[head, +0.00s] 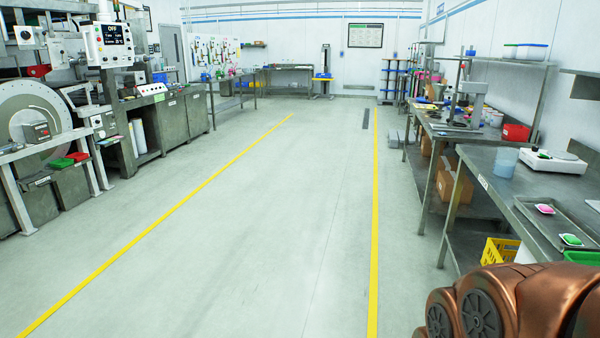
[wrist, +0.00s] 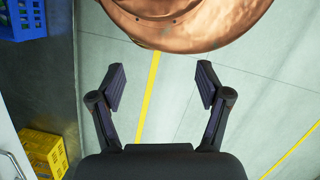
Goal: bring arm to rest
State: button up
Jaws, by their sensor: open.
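My gripper (wrist: 160,88) shows in the wrist view with its two dark fingers spread apart and nothing between them. Grey floor and a yellow floor line show behind the fingers. A copper-coloured part of my own body fills the top of the wrist view. In the head view my copper-coloured arm shows at the bottom right, close to the right-hand bench (head: 480,180). The gripper itself is not visible in the head view.
A blue crate (wrist: 22,20) and a yellow crate (wrist: 45,152) lie left in the wrist view. A tray (head: 545,222), a beaker (head: 505,163) and a scale (head: 553,161) stand on the right bench. Machines with a drum (head: 30,115) line the left. The middle aisle is clear.

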notch_tip(320, 180, up, 15)
jog(key=w+t+p, duration=0.1)
jog(key=p, duration=1.1)
jog(key=shift+f, duration=0.15)
